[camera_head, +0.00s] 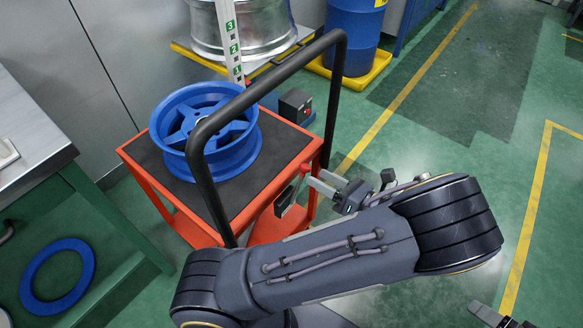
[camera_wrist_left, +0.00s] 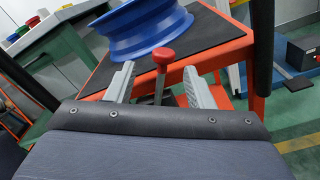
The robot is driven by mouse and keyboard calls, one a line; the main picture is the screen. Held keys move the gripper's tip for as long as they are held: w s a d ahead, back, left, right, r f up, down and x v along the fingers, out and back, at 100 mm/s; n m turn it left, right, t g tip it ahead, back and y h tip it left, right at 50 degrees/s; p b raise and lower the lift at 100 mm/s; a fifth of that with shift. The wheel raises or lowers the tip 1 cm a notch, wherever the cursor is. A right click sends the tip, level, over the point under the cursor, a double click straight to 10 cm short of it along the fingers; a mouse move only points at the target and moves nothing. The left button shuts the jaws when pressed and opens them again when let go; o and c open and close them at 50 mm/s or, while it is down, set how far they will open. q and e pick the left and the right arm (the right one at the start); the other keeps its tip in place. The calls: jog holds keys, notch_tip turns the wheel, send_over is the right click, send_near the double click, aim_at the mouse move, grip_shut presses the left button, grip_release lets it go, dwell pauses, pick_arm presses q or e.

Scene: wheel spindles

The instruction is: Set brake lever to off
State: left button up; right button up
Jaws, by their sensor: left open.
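The brake lever (camera_head: 301,178) is on the near right side of the orange cart, with a red knob and a thin stem rising from a dark box (camera_head: 284,202). In the left wrist view its red knob (camera_wrist_left: 163,57) and grey stem stand upright between my fingers. My left gripper (camera_head: 318,182) is open, one grey finger on each side of the lever; it also shows in the wrist view (camera_wrist_left: 159,72). Gaps show between stem and fingers. The lever's foot is partly hidden by my wrist. Part of my right gripper (camera_head: 492,316) shows at the bottom edge.
The orange cart (camera_head: 140,162) carries a blue wheel rim (camera_head: 243,150) and has a tall black handle (camera_head: 250,92). A green workbench (camera_head: 95,215) stands at left, with a blue ring (camera_head: 34,270) below. A blue drum (camera_head: 352,35) stands behind. Green floor at right is clear.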

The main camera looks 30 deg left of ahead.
aim_at(298, 186)
pick_arm(q)
jog(key=a, duration=0.2)
jog(key=a+b, duration=0.1)
jog(key=a, duration=0.2)
jog(key=w+a, duration=0.1)
jog(key=a, duration=0.1)
jog(key=shift+a+f+b, duration=0.1)
jog(key=shift+a+b, duration=0.25)
grip_shut()
